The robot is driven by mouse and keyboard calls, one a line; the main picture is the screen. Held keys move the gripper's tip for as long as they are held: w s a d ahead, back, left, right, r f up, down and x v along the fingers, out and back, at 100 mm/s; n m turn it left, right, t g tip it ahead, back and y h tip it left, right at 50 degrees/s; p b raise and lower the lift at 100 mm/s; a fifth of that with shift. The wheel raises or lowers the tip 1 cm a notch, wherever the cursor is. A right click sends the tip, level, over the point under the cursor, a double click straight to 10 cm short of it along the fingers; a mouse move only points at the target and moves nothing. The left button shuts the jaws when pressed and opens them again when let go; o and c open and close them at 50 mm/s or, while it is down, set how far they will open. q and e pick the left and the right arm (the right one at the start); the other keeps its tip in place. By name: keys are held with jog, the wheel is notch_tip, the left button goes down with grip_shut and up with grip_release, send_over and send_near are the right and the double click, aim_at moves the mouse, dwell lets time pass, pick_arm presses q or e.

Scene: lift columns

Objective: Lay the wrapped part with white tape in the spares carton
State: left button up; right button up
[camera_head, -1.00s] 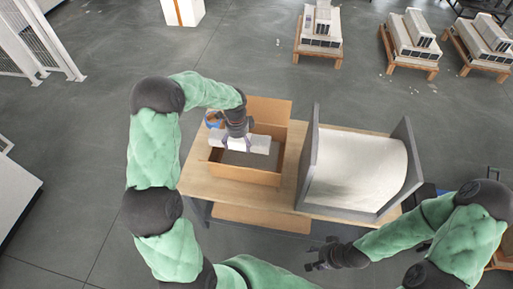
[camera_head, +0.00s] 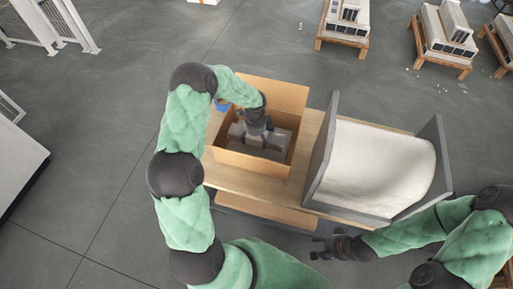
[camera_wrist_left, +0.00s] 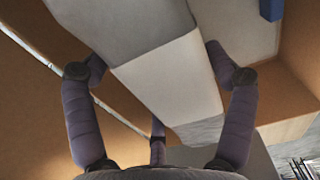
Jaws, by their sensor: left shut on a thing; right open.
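The spares carton (camera_head: 230,160) is an open brown box on a wooden table. My left gripper (camera_head: 262,140) reaches down inside it, shut on the wrapped part (camera_head: 277,143). The part is a long pale grey block, low between the carton walls. In the left wrist view the wrapped part (camera_wrist_left: 120,25) runs between the fingers, with a band of white tape (camera_wrist_left: 172,78) around its middle. Whether it touches the carton floor is hidden. My right gripper (camera_head: 325,247) is open and empty in front of the table.
A grey-sided holder with a white curved sheet (camera_head: 375,165) stands right of the carton on the wooden table (camera_head: 230,180). A blue object (camera_head: 221,105) shows at the carton's back left, partly hidden by my arm. Loaded pallets (camera_head: 440,40) stand far behind.

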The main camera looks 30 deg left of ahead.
pick_arm(q)
jog(key=b, duration=0.2)
send_over(256, 153)
jog(key=shift+w+a+f, duration=0.1)
jog(key=shift+a+f, duration=0.05)
jog(key=shift+f, duration=3.2)
jog(key=shift+f, duration=0.1)
jog(key=shift+f, duration=0.35)
jog(key=shift+f, duration=0.2)
jog(key=o, duration=1.5)
jog(key=shift+r, duration=0.1)
